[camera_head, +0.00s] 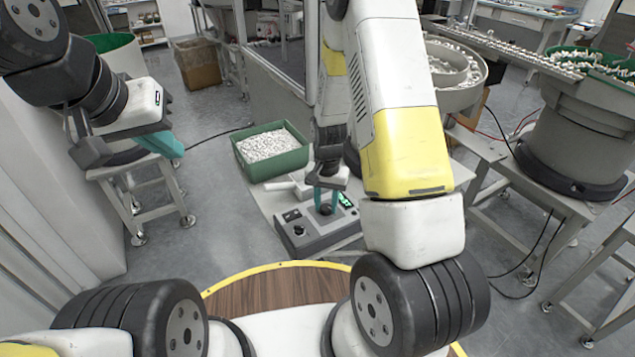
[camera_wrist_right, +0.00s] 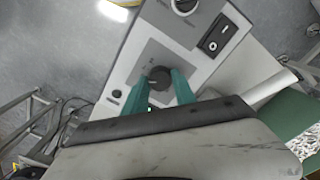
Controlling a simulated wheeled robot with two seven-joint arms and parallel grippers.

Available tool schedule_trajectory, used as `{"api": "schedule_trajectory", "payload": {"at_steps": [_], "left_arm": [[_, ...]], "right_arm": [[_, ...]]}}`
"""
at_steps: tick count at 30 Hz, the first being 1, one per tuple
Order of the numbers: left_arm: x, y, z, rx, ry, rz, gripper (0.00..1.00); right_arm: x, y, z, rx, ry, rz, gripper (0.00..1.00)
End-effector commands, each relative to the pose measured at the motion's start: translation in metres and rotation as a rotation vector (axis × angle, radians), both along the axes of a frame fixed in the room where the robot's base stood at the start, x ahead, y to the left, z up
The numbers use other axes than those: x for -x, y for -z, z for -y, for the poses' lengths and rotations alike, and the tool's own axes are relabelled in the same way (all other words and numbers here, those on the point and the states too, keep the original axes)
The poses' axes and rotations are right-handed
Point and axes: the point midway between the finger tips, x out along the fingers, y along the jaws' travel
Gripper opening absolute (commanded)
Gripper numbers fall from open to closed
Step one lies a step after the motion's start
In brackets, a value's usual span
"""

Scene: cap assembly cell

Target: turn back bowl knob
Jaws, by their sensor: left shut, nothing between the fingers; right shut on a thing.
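A grey control box (camera_head: 305,239) with a dark front stands on the light table, and my right gripper (camera_head: 325,206) reaches down onto it. In the right wrist view the gripper's teal fingers (camera_wrist_right: 164,90) are shut on a round black knob (camera_wrist_right: 159,77) on the box's square grey plate. A second knob (camera_wrist_right: 184,5) and a black rocker switch (camera_wrist_right: 214,36) sit on the same panel, apart from the fingers. My left gripper (camera_head: 172,146) is shut and empty at the left, well away from the box.
A green bin (camera_head: 270,172) full of small white parts stands on the table behind the box. Round feeder bowls (camera_head: 455,70) stand at the right. A metal stand (camera_head: 150,195) is below my left gripper. Open floor lies between the stand and the table.

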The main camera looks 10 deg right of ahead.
Motion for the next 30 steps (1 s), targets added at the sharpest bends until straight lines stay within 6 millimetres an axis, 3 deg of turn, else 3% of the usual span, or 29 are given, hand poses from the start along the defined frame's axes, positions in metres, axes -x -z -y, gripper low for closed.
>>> {"api": "schedule_trajectory", "payload": {"at_steps": [18, 30], "left_arm": [[0.0000, 0.0000, 0.0000, 0.000, 0.000, 0.000, 0.00], [0.0000, 0.0000, 0.0000, 0.000, 0.000, 0.000, 0.00]], "right_arm": [[-0.0010, -0.0008, 0.0000, 0.000, -0.583, 0.002, 0.00], [-0.0012, -0.0008, -0.0001, 0.000, -0.867, 0.003, 0.00]]}}
